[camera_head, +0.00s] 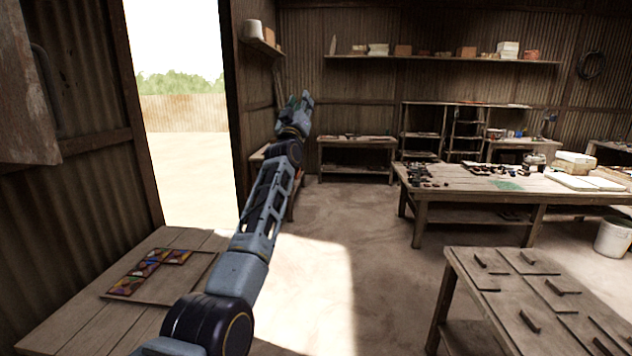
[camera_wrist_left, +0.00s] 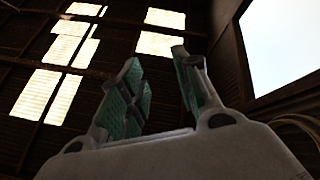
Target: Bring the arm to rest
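My left arm reaches up from the bottom of the head view, and its gripper (camera_head: 298,102) is raised high in front of the back wall, clear of every table. In the left wrist view the gripper (camera_wrist_left: 160,90) points up toward the dark roof. Its two green-padded fingers stand apart with nothing between them. My right gripper is in neither view.
A wooden table (camera_head: 75,325) at lower left bears a tray (camera_head: 185,285) with coloured tiles (camera_head: 140,275). A table with wooden pieces (camera_head: 510,290) stands at lower right, a cluttered workbench (camera_head: 450,190) behind it. The doorway is at left. Open floor lies between.

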